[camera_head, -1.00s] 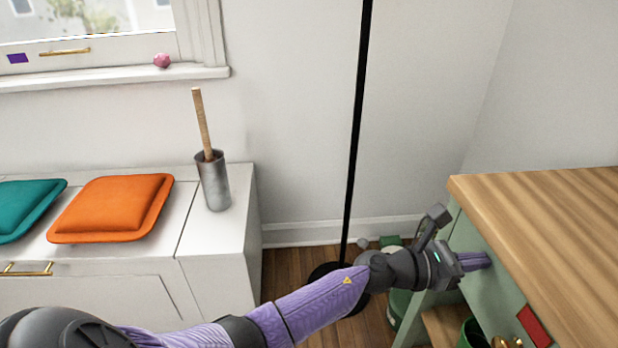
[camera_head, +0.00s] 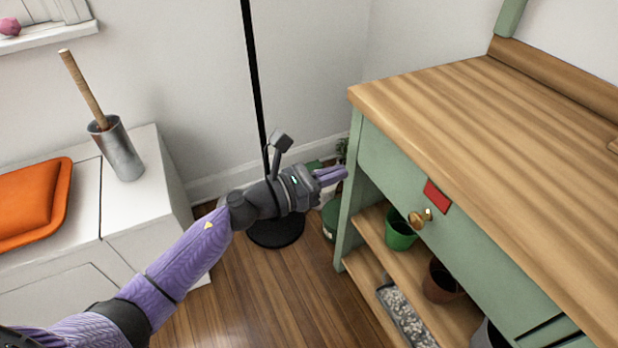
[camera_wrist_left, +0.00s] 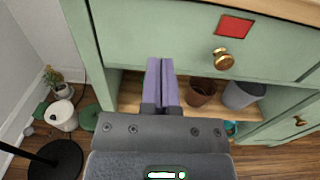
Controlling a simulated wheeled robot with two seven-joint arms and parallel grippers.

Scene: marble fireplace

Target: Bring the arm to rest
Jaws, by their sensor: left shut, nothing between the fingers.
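My left arm comes in from the lower left in the head view, with its purple sleeve and dark wrist. My left gripper (camera_head: 332,175) is shut and empty, its purple fingers pointing right toward the front of the green workbench (camera_head: 388,158). In the left wrist view the gripper (camera_wrist_left: 160,70) shows its two fingers pressed together in front of the green drawer face (camera_wrist_left: 150,35). Whether the fingertips touch the bench cannot be told. My right gripper is not in view.
The bench has a brass knob (camera_head: 420,217), a red label (camera_head: 436,195) and lower shelves with a green pot (camera_head: 400,232) and brown pot (camera_head: 440,283). A black pole stands on a round base (camera_head: 276,232) behind my wrist.

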